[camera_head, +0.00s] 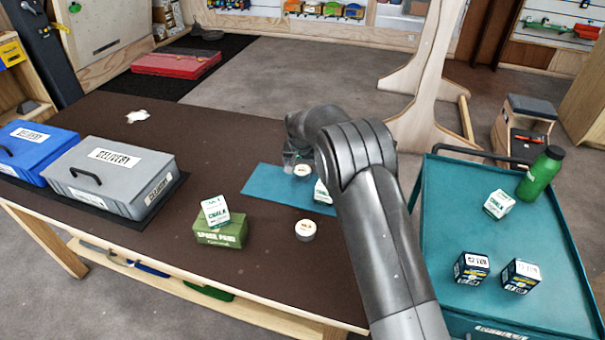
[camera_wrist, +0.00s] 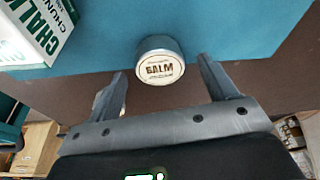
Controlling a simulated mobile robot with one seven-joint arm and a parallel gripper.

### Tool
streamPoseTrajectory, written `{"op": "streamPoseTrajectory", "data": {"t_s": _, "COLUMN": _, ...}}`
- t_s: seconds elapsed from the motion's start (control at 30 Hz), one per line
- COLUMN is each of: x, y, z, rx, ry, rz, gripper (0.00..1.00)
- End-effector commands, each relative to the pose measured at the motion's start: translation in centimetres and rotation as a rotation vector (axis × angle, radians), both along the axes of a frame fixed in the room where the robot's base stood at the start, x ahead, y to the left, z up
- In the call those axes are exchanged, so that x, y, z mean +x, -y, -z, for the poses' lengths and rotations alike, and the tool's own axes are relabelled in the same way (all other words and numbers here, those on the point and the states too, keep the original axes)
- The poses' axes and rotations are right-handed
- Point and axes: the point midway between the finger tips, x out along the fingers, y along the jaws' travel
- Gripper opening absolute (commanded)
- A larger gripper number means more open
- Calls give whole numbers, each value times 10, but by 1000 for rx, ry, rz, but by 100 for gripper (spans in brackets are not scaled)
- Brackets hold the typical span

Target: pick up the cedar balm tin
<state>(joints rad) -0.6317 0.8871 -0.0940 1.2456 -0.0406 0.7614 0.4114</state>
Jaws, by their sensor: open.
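A small round tin with a cream lid marked BALM (camera_wrist: 161,67) sits between and just beyond the fingertips of my gripper (camera_wrist: 162,72) in the wrist view. The smaller print on its lid is too small to read. It appears to be the tin (camera_head: 302,171) on the teal mat in the head view, close to my gripper. My gripper is open and holds nothing. A second, similar tin (camera_head: 305,231) lies on the brown table in front of the mat; I cannot tell which one is cedar.
A white and green chalk box (camera_wrist: 40,28) stands on the teal mat (camera_head: 262,184), left of the tin in the wrist view. Another chalk box (camera_head: 215,210) rests on a green box (camera_head: 220,233). Grey (camera_head: 112,172) and blue (camera_head: 30,145) delivery cases are at left, a teal cart (camera_head: 440,230) at right.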

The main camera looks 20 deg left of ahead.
Motion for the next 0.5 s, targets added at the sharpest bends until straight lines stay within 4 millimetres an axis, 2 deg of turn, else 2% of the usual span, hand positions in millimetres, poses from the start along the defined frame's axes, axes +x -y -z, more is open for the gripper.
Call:
{"op": "streamPoseTrajectory", "data": {"t_s": 0.1, "x": 3, "y": -1, "z": 8, "rx": 1, "ry": 2, "rz": 0, "gripper": 77}}
{"op": "streamPoseTrajectory", "data": {"t_s": 0.33, "x": 3, "y": -1, "z": 9, "rx": 1, "ry": 2, "rz": 0, "gripper": 77}}
{"op": "streamPoseTrajectory", "data": {"t_s": 0.5, "x": 3, "y": -1, "z": 9, "rx": 1, "ry": 2, "rz": 0, "gripper": 63}}
